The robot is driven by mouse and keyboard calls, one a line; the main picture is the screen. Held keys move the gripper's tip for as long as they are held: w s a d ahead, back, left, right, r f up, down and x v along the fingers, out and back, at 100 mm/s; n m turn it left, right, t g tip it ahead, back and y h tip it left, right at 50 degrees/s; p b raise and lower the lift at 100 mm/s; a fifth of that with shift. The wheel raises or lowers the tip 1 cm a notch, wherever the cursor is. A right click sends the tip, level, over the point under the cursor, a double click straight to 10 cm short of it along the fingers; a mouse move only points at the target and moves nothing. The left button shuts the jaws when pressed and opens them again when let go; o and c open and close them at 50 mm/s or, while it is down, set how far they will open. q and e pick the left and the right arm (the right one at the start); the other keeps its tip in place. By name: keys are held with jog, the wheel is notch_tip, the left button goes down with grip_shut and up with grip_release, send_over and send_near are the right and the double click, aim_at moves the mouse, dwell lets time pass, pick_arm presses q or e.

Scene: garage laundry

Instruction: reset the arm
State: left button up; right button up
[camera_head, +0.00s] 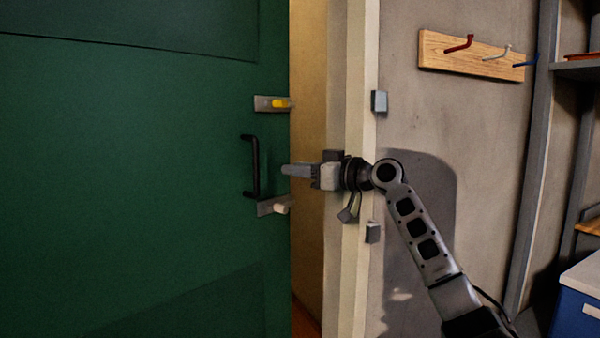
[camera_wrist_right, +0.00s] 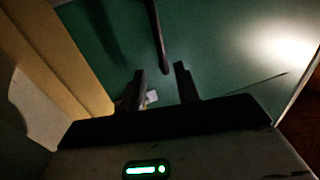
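My right gripper (camera_head: 285,170) reaches in from the right at the free edge of a green door (camera_head: 130,170). In the right wrist view its two fingers (camera_wrist_right: 160,70) stand apart with nothing held between them. The black door handle (camera_head: 255,166) is just left of the fingertips in the head view, with a small gap. In the wrist view the handle (camera_wrist_right: 158,35) lies beyond the fingertips. My right arm (camera_head: 418,235) comes up from the lower right. My left gripper is in neither view.
The door stands ajar, with a gap beside the pale frame (camera_head: 355,60). A yellow-knobbed latch (camera_head: 264,103) and a white-knobbed latch (camera_head: 268,207) sit on the door. A hook rack (camera_head: 440,52) hangs on the wall; shelving (camera_head: 530,150) and a blue bin (camera_head: 578,315) stand right.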

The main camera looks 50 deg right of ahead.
dwell(0.4)
jog(key=a+f+g, duration=0.2)
jog(key=a+f, duration=0.3)
jog(key=f, duration=0.6)
jog(key=a+f+g, duration=0.2)
jog(key=a+f, duration=0.3)
jog(key=f, duration=0.7)
jog(key=a+f+g, duration=0.2)
jog(key=a+f, duration=0.3)
jog(key=f, duration=0.6)
jog(key=s+a+f+g+p, duration=0.1)
jog(key=s+a+f, duration=0.6)
jog(key=a+f, duration=0.4)
jog(key=s+a, duration=0.5)
jog(key=a, duration=0.3)
jog(key=s+a+y, duration=0.1)
jog(key=s+a, duration=0.4)
jog(key=a, duration=0.4)
jog(key=shift+s+n+p, duration=0.15)
jog(key=shift+n+p, duration=0.25)
